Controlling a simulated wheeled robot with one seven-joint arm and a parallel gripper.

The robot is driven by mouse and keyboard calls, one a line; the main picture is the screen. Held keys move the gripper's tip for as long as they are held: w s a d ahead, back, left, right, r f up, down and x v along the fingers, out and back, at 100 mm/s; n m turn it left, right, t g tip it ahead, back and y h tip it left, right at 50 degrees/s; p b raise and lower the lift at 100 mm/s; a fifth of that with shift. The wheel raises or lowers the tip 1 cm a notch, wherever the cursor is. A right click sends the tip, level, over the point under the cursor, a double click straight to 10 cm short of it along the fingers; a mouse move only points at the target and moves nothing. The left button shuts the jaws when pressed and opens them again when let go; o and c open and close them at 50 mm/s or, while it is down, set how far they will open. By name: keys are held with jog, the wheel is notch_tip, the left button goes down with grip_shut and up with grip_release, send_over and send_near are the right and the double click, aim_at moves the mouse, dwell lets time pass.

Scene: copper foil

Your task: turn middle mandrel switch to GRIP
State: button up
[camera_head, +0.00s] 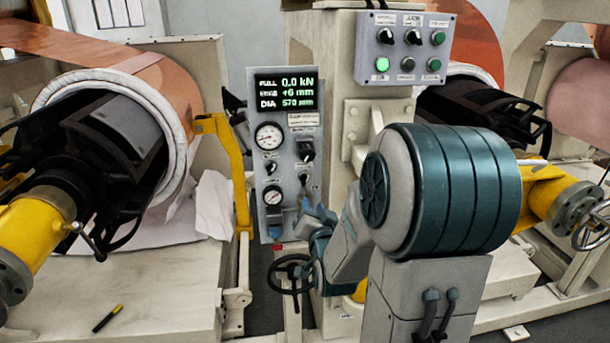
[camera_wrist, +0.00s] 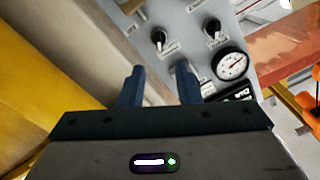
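The grey control panel (camera_head: 285,110) stands upright in the middle of the head view. It carries a black rotary switch (camera_head: 306,153) on the right and smaller knobs (camera_head: 271,168) below. Labels are too small to read, so I cannot tell which is the mandrel switch or its setting. In the wrist view, two black knobs with pale pointers, one nearer the middle (camera_wrist: 158,38) and one to the right (camera_wrist: 213,28), sit beyond my fingers. My gripper (camera_head: 318,211) is low in front of the panel; its fingers (camera_wrist: 160,70) are apart, with nothing seen between them.
A gauge (camera_wrist: 232,65) sits beside the knobs. A yellow bracket (camera_head: 236,165) stands left of the panel, a black handwheel (camera_head: 289,273) below it. A switch box (camera_head: 403,48) with a lit green button is mounted above right. Copper coils (camera_head: 165,85) flank the area.

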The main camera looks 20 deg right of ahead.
aim_at(305, 182)
jog(key=shift+w+r+p, duration=0.1)
jog(key=shift+r+p, duration=0.15)
jog(key=shift+p, duration=0.65)
jog(key=x, duration=0.5)
jog(key=p+x, duration=0.1)
jog(key=x, duration=0.5)
jog(key=shift+d+f, duration=0.15)
jog(key=shift+f, duration=0.1)
grip_shut()
